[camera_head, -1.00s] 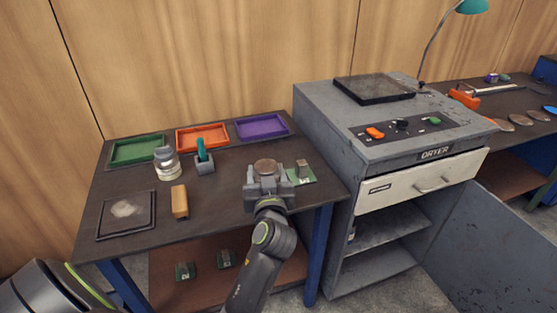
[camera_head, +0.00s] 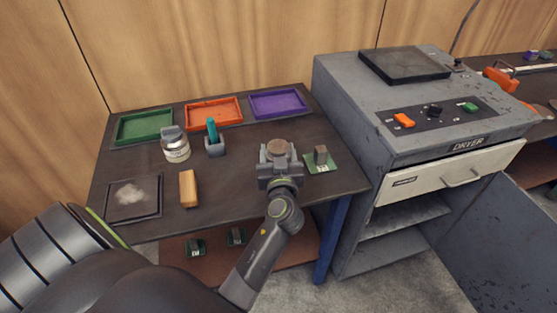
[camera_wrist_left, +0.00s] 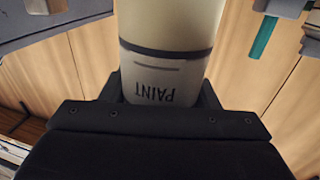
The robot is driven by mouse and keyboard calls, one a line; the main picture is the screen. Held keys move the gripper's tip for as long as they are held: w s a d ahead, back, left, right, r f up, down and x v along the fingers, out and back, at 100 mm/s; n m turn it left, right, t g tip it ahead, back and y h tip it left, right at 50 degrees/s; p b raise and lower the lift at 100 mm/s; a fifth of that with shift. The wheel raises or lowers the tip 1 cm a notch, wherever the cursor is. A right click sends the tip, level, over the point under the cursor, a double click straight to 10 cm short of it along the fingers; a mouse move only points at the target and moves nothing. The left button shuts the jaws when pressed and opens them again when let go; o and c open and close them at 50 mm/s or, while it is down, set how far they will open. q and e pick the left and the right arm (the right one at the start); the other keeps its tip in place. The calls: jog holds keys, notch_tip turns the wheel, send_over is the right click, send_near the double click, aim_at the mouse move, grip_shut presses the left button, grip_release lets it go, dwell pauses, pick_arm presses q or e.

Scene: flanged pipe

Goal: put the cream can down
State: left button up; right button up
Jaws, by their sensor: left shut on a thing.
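The cream can shows in the left wrist view (camera_wrist_left: 168,30) as a pale cylinder with a dark band and a label reading PAINT, upside down in that picture. In the head view only its brown round top (camera_head: 278,148) shows clearly. My left gripper (camera_head: 279,163) is shut on the can, over the right part of the dark table (camera_head: 240,185). The can looks upright, but its base is hidden by the gripper, so I cannot tell whether it touches the table. My right gripper is not in view.
A green card with a small block (camera_head: 320,160) lies just right of the can. A glass jar (camera_head: 176,149), a grey holder (camera_head: 215,146) and a tan block (camera_head: 188,188) stand to the left. Green, orange and purple trays (camera_head: 278,103) line the back. The grey dryer (camera_head: 345,140) stands right.

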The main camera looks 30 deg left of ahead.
pick_arm(q)
jog(key=shift+f, duration=1.3)
jog(key=shift+f, duration=0.2)
jog(key=o, duration=1.2)
jog(key=shift+o, duration=0.2)
jog(key=shift+r, duration=0.1)
